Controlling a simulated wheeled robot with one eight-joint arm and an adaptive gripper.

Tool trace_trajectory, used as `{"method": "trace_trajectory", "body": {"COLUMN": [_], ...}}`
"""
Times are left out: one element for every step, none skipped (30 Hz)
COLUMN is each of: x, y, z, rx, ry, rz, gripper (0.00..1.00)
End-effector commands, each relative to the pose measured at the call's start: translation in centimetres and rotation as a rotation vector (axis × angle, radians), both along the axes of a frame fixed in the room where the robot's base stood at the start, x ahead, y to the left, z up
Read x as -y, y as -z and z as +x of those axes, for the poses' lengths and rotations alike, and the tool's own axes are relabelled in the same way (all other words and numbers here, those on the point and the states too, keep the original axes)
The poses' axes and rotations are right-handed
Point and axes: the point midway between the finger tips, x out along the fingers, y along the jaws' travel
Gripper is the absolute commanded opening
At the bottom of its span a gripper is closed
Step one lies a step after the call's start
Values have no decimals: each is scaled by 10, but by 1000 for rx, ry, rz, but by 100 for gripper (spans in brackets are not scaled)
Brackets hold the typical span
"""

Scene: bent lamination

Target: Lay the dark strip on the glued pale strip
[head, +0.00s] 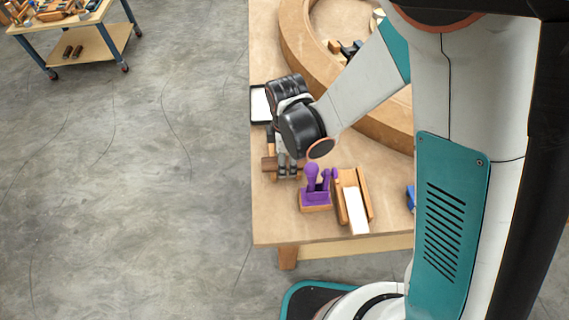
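My gripper (286,174) points down over the left edge of the table, its fingertips low near the tabletop. A brown piece (268,164) shows right at the fingers, partly behind them. It may be the dark strip, but I cannot tell whether the fingers are shut on it. A white, flat strip (357,213) lies lengthwise in a wooden holder (364,190) to the right of my gripper. It may be the glued pale strip; glue cannot be made out at this size.
A purple stand with purple-handled tools (315,190) is between my gripper and the wooden holder. A large curved wooden form (300,50) fills the back of the table. A black-rimmed white tray (259,104) lies at the left edge. Bare tabletop (285,225) shows in front.

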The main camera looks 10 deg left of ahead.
Motion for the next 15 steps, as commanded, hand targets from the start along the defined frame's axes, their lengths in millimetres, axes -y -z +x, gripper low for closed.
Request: {"method": "trace_trajectory", "body": {"x": [0, 0, 0, 0, 0, 0, 0, 0, 0, 0, 0, 0, 0, 0, 0], "y": [0, -1, -1, -1, -1, -1, -1, -1, -1, -1, -1, -1, -1, -1, -1], "z": [0, 0, 0, 0, 0, 0, 0, 0, 0, 0, 0, 0, 0, 0, 0], "rx": [0, 0, 0, 0, 0, 0, 0, 0, 0, 0, 0, 0, 0, 0, 0], "ry": [0, 0, 0, 0, 0, 0, 0, 0, 0, 0, 0, 0, 0, 0, 0], "rz": [0, 0, 0, 0, 0, 0, 0, 0, 0, 0, 0, 0, 0, 0, 0], "gripper": [61, 61, 61, 61, 59, 50, 43, 36, 27, 20, 14, 14, 14, 14, 10]}}
